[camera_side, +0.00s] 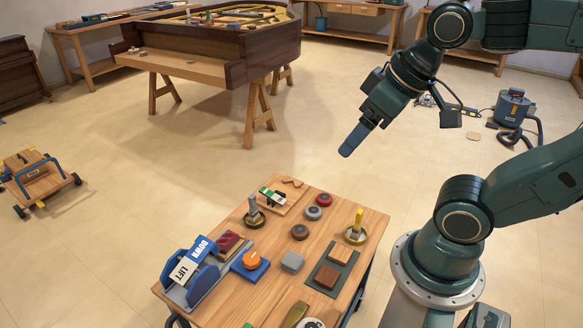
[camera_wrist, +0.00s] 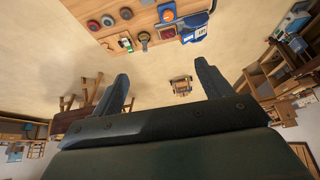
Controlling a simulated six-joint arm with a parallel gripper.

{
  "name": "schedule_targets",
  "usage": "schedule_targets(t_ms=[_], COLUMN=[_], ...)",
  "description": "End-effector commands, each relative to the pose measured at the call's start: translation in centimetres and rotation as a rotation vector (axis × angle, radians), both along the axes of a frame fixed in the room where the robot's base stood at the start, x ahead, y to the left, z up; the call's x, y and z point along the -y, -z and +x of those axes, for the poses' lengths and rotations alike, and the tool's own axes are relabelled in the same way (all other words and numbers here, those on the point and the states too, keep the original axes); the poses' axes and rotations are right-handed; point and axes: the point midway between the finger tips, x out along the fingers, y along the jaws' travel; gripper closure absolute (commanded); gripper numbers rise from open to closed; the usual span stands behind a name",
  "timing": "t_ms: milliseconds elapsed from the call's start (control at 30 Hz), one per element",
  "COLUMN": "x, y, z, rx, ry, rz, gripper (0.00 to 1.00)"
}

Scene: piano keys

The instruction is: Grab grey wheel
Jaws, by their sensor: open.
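The grey wheel (camera_side: 314,213) lies flat on the wooden worktable (camera_side: 262,292), between a red wheel (camera_side: 324,200) and a brown wheel (camera_side: 300,232). In the wrist view the grey wheel (camera_wrist: 108,20) is the middle one of three small discs near the top edge. My gripper (camera_side: 350,146) is high above the floor, beyond the table's far edge and well away from the wheel. In the wrist view its two fingers (camera_wrist: 162,76) are spread apart with nothing between them.
Upright pegs on round bases, a yellow one (camera_side: 355,228) and a grey one (camera_side: 254,213), stand near the wheels. The air around my gripper is clear.

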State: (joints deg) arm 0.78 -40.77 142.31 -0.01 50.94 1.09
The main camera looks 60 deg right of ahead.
Motion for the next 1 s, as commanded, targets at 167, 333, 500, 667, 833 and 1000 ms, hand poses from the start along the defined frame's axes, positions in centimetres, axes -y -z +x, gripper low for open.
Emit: schedule_targets(t_ms=[167, 333, 500, 667, 833, 1000], x=[0.7, 1.9, 3.4, 5.1, 7.1, 9.3], y=[0.1, 0.6, 1.6, 2.9, 4.9, 7.3], z=[2.1, 5.0, 7.9, 10.6, 13.3, 15.6], rx=[-0.030, -0.066, -0.100, -0.130, -0.162, -0.194], ry=[0.074, 0.173, 0.280, 0.380, 0.487, 0.594], rz=[0.021, 0.050, 0.081, 0.109, 0.137, 0.167], gripper=[0.22, 0.22, 0.22, 0.22, 0.22, 0.22])
